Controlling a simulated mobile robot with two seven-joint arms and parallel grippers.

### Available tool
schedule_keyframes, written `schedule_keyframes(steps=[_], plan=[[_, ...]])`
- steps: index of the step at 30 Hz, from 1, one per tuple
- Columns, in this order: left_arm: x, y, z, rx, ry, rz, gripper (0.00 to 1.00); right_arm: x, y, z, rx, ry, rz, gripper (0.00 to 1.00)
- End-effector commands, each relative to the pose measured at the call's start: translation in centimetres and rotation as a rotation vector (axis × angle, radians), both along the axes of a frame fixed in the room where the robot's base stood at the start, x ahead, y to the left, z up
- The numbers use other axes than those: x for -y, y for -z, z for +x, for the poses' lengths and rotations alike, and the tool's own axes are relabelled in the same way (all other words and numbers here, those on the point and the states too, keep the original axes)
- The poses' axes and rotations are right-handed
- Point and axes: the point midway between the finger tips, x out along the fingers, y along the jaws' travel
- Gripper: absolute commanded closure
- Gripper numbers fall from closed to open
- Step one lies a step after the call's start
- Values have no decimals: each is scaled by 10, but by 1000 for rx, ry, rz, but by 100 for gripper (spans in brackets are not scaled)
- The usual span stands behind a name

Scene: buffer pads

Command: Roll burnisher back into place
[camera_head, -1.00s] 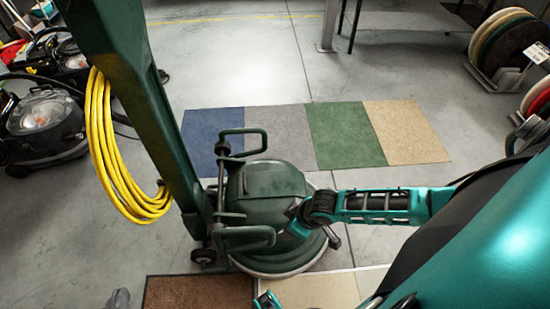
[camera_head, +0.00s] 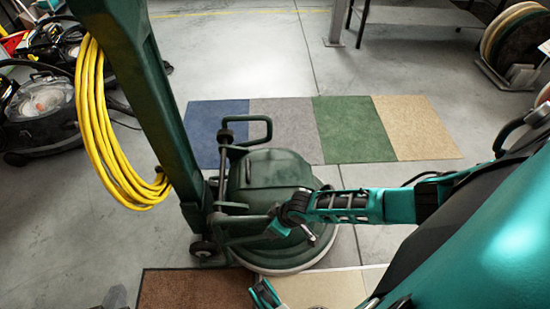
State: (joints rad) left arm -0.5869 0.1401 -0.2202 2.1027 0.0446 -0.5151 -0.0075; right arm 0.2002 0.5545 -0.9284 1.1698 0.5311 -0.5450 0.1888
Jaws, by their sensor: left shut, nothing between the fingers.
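The burnisher (camera_head: 265,172) is a dark green floor machine with a round, pale-edged base. It stands upright on its wheels just above the brown mat. Its tall green column (camera_head: 138,85) leans to the upper left and carries a yellow cable coil (camera_head: 92,120).
A row of blue, grey, green and tan pads (camera_head: 345,130) lies behind the burnisher. A brown mat (camera_head: 190,288) and a beige mat (camera_head: 335,288) lie in front. Black vacuum machines (camera_head: 40,115) stand at left, a reel rack (camera_head: 512,55) at upper right.

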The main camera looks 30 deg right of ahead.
Motion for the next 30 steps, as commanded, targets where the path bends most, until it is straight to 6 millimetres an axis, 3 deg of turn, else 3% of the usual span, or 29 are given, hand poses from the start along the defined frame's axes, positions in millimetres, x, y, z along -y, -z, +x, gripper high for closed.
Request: schedule_keyframes(steps=[5,21,30], plan=[[1,-2,0,3,0,-2,100,0,-1,0,1,0,0,50],[-1,2,-1,-2,5,6,100,2,-1,1,1,2,-1,100],[-1,2,0,-2,5,7,100,3,-1,1,2,3,-4,100]])
